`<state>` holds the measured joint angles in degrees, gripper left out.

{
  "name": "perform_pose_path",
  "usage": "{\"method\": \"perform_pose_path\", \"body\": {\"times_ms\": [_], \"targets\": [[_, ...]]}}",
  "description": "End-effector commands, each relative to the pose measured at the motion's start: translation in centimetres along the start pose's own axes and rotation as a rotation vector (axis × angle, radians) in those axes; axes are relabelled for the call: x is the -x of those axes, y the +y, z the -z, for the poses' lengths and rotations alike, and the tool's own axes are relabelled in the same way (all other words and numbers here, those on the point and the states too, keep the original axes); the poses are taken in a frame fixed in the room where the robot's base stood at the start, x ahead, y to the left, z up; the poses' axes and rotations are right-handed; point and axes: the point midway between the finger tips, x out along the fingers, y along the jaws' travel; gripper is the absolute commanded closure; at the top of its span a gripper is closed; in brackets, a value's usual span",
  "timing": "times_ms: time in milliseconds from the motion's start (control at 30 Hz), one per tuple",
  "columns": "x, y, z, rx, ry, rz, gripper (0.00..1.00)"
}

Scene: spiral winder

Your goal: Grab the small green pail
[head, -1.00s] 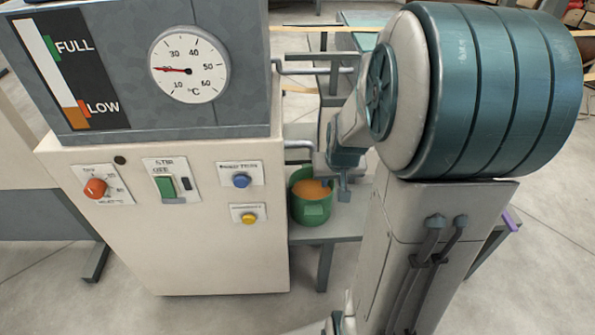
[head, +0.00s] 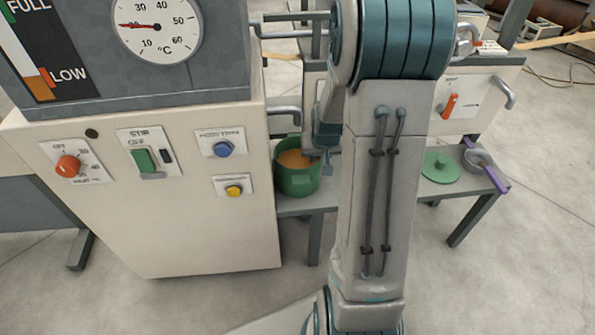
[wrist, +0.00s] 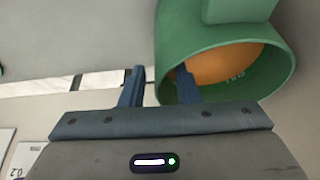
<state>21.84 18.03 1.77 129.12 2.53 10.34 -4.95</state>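The small green pail (head: 297,183), with orange contents (head: 296,159), stands on a low grey bench just right of the white machine. In the wrist view, the pail (wrist: 215,28) fills the upper right, its mouth facing the camera. My gripper (head: 327,158) is at the pail's right rim in the head view. In the wrist view, my gripper (wrist: 160,72) is open, with one finger outside the pail's wall and the other over the mouth. The wall lies between them with a gap showing. Whether either finger touches the pail cannot be told.
The white machine (head: 150,235) with knobs and a dial stands close left of the pail. My arm covers the bench's middle. A green lid (head: 440,167) and a small grey pan with a purple handle (head: 484,162) lie on the bench's right part.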

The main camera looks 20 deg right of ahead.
Motion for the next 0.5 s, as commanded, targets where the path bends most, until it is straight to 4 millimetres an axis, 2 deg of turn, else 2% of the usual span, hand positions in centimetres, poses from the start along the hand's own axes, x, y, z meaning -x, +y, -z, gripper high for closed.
{"method": "perform_pose_path", "body": {"times_ms": [33, 133, 400, 500], "targets": [[-1.4, -0.1, 0.1, 0.001, -0.002, 0.0, 0.71], [-2.6, 0.0, 0.0, 0.001, -0.003, 0.0, 0.71], [-2.8, 0.0, 0.2, 0.001, -0.001, 0.0, 0.71], [-2.8, 0.0, 0.2, 0.001, -0.001, 0.0, 0.99]]}}
